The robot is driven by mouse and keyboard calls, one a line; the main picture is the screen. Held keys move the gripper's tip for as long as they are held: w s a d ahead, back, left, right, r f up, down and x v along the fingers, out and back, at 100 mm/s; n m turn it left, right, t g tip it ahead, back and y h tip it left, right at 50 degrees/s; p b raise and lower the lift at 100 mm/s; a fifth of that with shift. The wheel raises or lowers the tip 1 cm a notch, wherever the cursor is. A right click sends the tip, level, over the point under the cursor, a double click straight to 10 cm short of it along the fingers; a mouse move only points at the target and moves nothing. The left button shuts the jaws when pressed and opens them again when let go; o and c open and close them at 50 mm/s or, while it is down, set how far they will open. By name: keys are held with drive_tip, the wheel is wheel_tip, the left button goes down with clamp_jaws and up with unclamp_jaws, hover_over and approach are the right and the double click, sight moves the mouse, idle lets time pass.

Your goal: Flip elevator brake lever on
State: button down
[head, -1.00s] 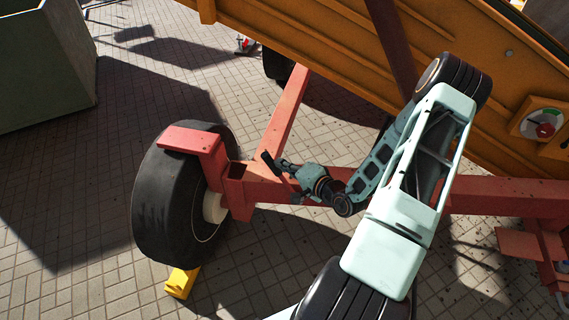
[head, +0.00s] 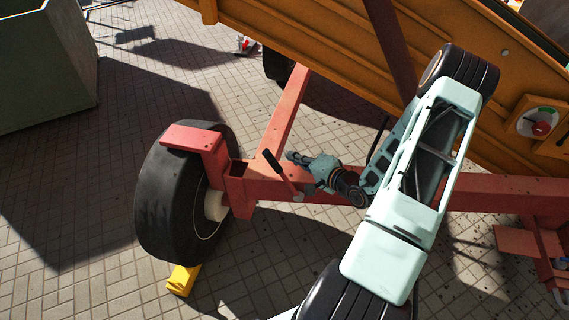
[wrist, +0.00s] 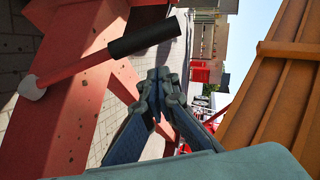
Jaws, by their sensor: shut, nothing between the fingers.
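The brake lever has a black grip (head: 272,160) and a thin red shaft with a pale pivot end, on the red axle beam (head: 262,190) of the elevator. In the head view it leans up and left. In the wrist view the black grip (wrist: 143,37) is at the upper left and the shaft runs down left to the pale pivot (wrist: 32,88). My gripper (head: 291,156) is shut and empty, just right of the lever in the head view. In the wrist view my fingertips (wrist: 160,75) are below and right of the grip, with a visible gap.
A black tyre (head: 178,205) stands left of the lever, with a yellow chock (head: 182,280) at its foot. The orange elevator side (head: 310,55) slopes across the upper right, carrying a red knob (head: 541,128). A green-grey box (head: 45,65) is at upper left. Paving between is open.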

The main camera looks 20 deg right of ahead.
drive_tip(key=v, duration=1)
drive_tip(key=shift+r, duration=0.2)
drive_tip(key=shift+a, duration=0.1)
